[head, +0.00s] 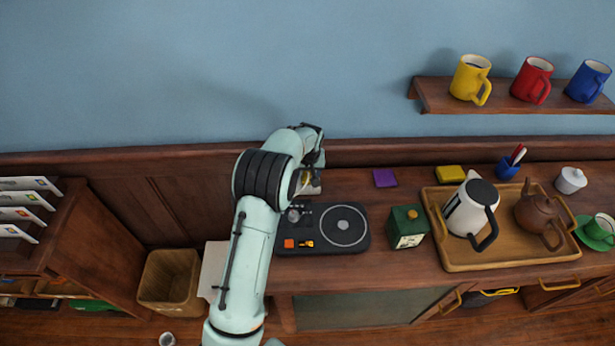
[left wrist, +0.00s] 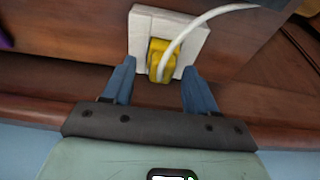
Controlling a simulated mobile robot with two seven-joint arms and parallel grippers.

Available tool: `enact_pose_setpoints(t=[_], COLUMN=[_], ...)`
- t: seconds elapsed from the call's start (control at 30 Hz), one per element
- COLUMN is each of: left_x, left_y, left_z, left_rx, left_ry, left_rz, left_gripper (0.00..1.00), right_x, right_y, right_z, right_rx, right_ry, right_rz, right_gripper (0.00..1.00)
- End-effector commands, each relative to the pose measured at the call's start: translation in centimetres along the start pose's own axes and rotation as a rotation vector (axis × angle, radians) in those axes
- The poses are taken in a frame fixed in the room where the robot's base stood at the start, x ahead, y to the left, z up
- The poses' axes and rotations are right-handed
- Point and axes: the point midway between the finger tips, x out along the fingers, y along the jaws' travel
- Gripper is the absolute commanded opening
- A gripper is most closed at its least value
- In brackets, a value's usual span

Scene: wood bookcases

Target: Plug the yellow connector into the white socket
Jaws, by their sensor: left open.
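The white socket (left wrist: 143,32) is a square block in the left wrist view. The yellow connector (left wrist: 157,68) sits against its face, with a white cord (left wrist: 205,17) running off to the upper right. I cannot tell how deep the connector sits. My left gripper (left wrist: 160,68) is open, one blue finger on each side of the connector, with a gap showing on both sides. In the head view the socket (head: 313,189) is partly hidden under my left arm at the back of the cabinet top, and only a bit of yellow shows. My right gripper is not in view.
A black turntable (head: 362,226) stands just in front of the socket. To the right are a green box (head: 408,240), a purple block (head: 384,177) and a wooden tray (head: 460,262) with a kettle and teapot. A mug shelf (head: 520,106) is on the blue wall.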

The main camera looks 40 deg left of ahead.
Motion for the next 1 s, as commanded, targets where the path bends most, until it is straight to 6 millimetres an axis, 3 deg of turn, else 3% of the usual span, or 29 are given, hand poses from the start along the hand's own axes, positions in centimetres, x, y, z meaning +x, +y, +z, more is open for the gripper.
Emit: enact_pose_setpoints(t=[0.33,0.5,0.83,1.0], left_x=[0.1,0.1,-0.2,-2.4], left_y=[0.0,0.0,0.0,0.0], left_z=[0.0,0.0,-0.1,-0.8], left_rx=[0.000,0.000,0.000,0.000], left_ry=[0.000,0.000,0.001,0.005], left_rz=[0.000,-0.001,0.000,0.002], left_gripper=[0.54,0.00,0.00,0.00], right_x=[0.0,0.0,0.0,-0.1], right_y=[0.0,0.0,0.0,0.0], right_z=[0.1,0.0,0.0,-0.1], right_rx=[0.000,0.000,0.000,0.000], right_ry=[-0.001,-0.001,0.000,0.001], right_rz=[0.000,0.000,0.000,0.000], right_gripper=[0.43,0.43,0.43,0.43])
